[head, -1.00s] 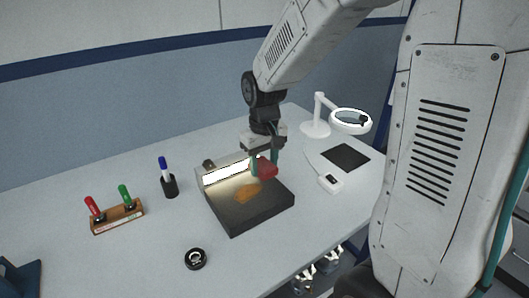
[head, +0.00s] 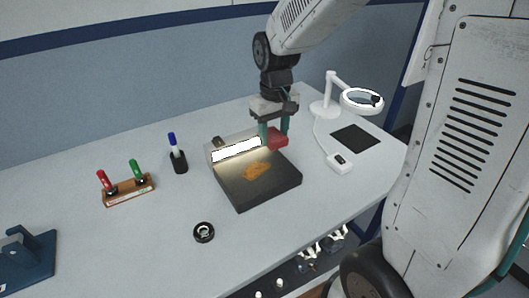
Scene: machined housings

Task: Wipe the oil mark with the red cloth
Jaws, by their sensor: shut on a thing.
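The red cloth (head: 278,138) is held as a small folded pad between the fingers of my gripper (head: 272,134). My gripper is shut on it, at the back right part of a dark flat plate (head: 243,195). I cannot tell whether the cloth touches the plate or hovers just above it. The oil mark (head: 257,171) is an orange-brown smear near the middle of the plate, in front of the cloth and to its left. The mark is fully visible.
A lit light bar (head: 236,150) stands along the plate's back edge. To the left are a blue marker in a black holder (head: 179,160) and a wooden rack (head: 129,190) with red and green markers. A black ring (head: 204,232) lies in front. A magnifier lamp (head: 361,101) and black mat (head: 356,137) are at right.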

